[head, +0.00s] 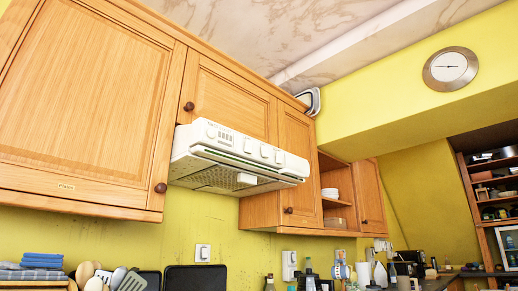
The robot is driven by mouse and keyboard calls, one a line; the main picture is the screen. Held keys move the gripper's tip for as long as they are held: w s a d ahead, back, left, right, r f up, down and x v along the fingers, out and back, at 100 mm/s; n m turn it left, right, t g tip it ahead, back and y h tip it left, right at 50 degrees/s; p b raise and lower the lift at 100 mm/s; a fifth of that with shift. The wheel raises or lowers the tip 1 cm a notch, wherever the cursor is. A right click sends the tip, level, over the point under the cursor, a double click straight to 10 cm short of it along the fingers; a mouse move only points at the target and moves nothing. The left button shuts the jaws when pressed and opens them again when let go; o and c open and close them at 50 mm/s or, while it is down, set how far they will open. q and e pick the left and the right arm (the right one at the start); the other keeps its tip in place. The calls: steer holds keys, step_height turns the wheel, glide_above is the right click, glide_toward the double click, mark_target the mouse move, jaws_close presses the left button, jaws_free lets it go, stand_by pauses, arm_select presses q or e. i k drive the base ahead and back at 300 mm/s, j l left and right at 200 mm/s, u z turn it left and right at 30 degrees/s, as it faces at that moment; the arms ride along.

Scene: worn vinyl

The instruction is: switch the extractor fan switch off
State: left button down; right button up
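A white extractor hood (192,160) is fixed under the wooden wall cupboards in the head view. Its front face carries a round knob and several small buttons and squares, too small to read. A white wall switch (203,253) sits on the yellow wall below the hood, to the left. A second white wall fitting (289,265) is further right. I cannot tell which of these is the fan's switch, nor its on or off position. Neither of my grippers is in view.
Wooden cupboards (85,90) flank the hood, with an open shelf (336,212) to the right. Utensils (130,281), dark boards (195,278) and bottles (309,275) stand along the bottom. A clock (450,68) and a dark shelf unit (478,205) are at right.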

mark_target(264, 150)
steer(key=k, duration=0.8)
steer(key=i+l+u, duration=0.1)
steer(key=i+l, duration=0.15)
steer(key=i+l+u, duration=0.15)
steer(key=l, duration=0.3)
steer(key=i+l+u, duration=0.1)
steer(key=i+l, duration=0.25)
steer(key=i+l+u, duration=0.15)
steer(key=l, duration=0.35)
steer(key=i+l+z, duration=0.35)
steer(key=i+z, duration=0.35)
steer(key=i+l+z, duration=0.1)
steer(key=i+z, duration=0.3)
